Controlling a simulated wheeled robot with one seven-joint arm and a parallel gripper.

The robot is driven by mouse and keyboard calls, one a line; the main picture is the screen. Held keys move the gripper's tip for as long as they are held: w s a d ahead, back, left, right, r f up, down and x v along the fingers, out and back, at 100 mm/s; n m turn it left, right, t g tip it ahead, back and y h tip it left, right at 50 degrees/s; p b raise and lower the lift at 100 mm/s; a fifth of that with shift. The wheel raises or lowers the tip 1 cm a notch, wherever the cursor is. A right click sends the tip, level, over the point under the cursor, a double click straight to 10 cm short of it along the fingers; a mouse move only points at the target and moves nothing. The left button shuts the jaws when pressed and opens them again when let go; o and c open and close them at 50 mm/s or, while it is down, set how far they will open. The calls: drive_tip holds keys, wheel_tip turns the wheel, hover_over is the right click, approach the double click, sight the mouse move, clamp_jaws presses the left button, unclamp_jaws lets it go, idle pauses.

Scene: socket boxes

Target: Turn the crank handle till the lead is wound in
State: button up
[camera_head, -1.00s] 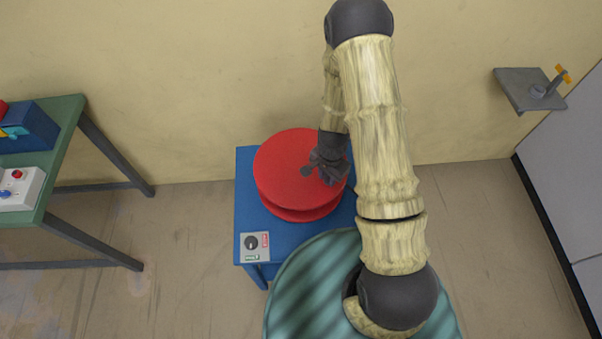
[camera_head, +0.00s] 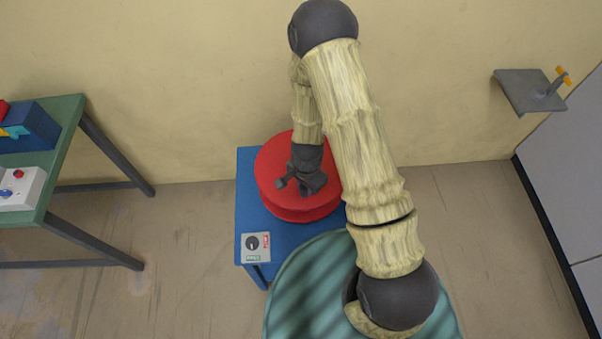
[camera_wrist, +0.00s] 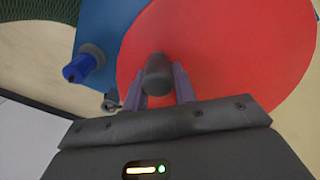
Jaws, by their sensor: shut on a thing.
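A red drum (camera_head: 270,165) sits on a blue stand (camera_head: 246,200) and also fills much of the wrist view (camera_wrist: 225,45). My gripper (camera_head: 306,182) is over the top of the drum. In the wrist view, my gripper (camera_wrist: 158,84) has its two fingers on either side of a dark rounded handle knob (camera_wrist: 157,70) and is shut on it. In the head view my gripper and wrist hide the knob and much of the crank. I cannot make out the lead.
A control panel (camera_head: 256,246) with a dial is on the stand's front left corner. A blue plug-like part (camera_wrist: 80,68) with a grey collar shows beside the drum. A green-topped table (camera_head: 66,112) stands left. A grey wall shelf (camera_head: 522,92) is at right.

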drive_tip(key=shift+s+d, duration=0.15)
drive_tip(key=shift+w+a+f+p, duration=0.15)
drive_tip(key=shift+a+p, duration=0.25)
drive_tip(key=shift+a, duration=0.85)
drive_tip(key=shift+w+a+r+p, duration=0.1)
drive_tip(key=shift+w+a+p, duration=0.25)
drive_tip(key=shift+a, duration=0.95)
drive_tip(key=shift+w+a+f+p, duration=0.15)
drive_tip(key=shift+a+p, duration=0.3)
drive_tip(key=shift+a, duration=0.8)
drive_tip(key=shift+r, duration=0.15)
drive_tip(key=w+a, duration=0.1)
drive_tip(key=w, duration=0.1)
drive_tip(key=w+a, duration=0.1)
drive_tip(key=w, duration=0.1)
drive_tip(key=w+a+p, duration=0.1)
drive_tip(key=w, duration=0.2)
drive_tip(key=shift+a, duration=0.15)
drive_tip(key=w, duration=0.2)
drive_tip(key=w+d+b, duration=0.1)
drive_tip(key=w, duration=0.4)
drive_tip(key=shift+d+b, duration=0.3)
drive_tip(key=shift+s, duration=0.2)
